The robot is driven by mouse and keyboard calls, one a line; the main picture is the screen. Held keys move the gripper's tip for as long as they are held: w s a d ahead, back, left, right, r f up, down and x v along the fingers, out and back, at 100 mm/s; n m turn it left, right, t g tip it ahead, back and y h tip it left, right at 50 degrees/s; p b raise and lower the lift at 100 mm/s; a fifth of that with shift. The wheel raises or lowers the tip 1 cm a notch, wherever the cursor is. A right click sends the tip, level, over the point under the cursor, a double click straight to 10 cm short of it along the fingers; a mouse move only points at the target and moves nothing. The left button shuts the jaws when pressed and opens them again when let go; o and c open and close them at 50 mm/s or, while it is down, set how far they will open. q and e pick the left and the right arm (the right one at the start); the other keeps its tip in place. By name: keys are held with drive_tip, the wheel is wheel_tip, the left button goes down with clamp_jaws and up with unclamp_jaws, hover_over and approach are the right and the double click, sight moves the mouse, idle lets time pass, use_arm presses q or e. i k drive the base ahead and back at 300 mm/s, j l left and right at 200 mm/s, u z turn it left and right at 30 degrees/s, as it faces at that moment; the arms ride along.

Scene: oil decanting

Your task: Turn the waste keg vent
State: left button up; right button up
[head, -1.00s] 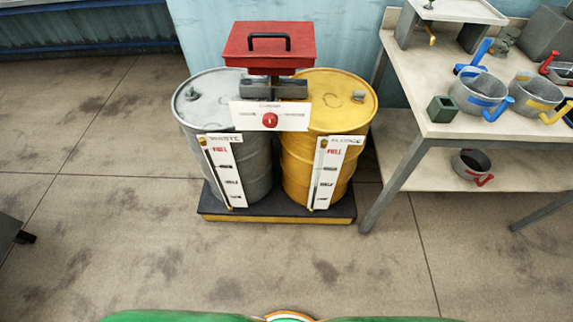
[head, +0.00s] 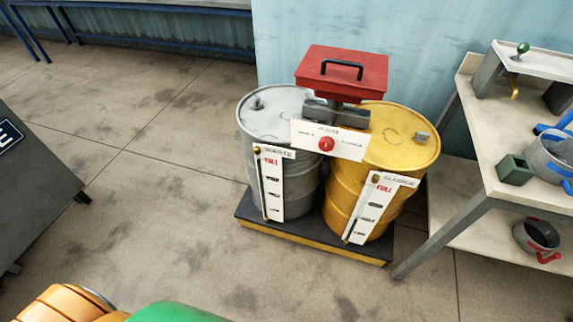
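The waste keg is a grey metal drum (head: 302,190) in the middle of the head view, with a gauge board marked WASTE (head: 270,205) on its front. A small grey vent fitting (head: 257,103) stands on its lid near the left rim. The yellow keg (head: 345,193) stands right beside it and has a similar small grey fitting (head: 421,138) at its right rim. A red lidded box (head: 341,68) with a black handle sits over the kegs, above a white plate with a red knob (head: 326,143). Neither of my grippers is in view.
Both kegs stand on a low dark platform with a yellow edge (head: 318,243). A workbench (head: 500,150) with pots is close on the right. A dark grey cabinet (head: 35,190) stands at the left. The floor between and in front is open.

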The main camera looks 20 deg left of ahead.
sight(255, 104)
drive_tip(key=i+j+z, duration=0.15)
drive_tip(key=j, duration=0.25)
drive_tip(key=i+j+z, duration=0.1)
drive_tip(key=j, duration=0.3)
drive_tip(key=i+j+z, duration=0.15)
drive_tip(key=j, duration=0.25)
drive_tip(key=j+z, duration=0.15)
drive_tip(key=j, duration=0.25)
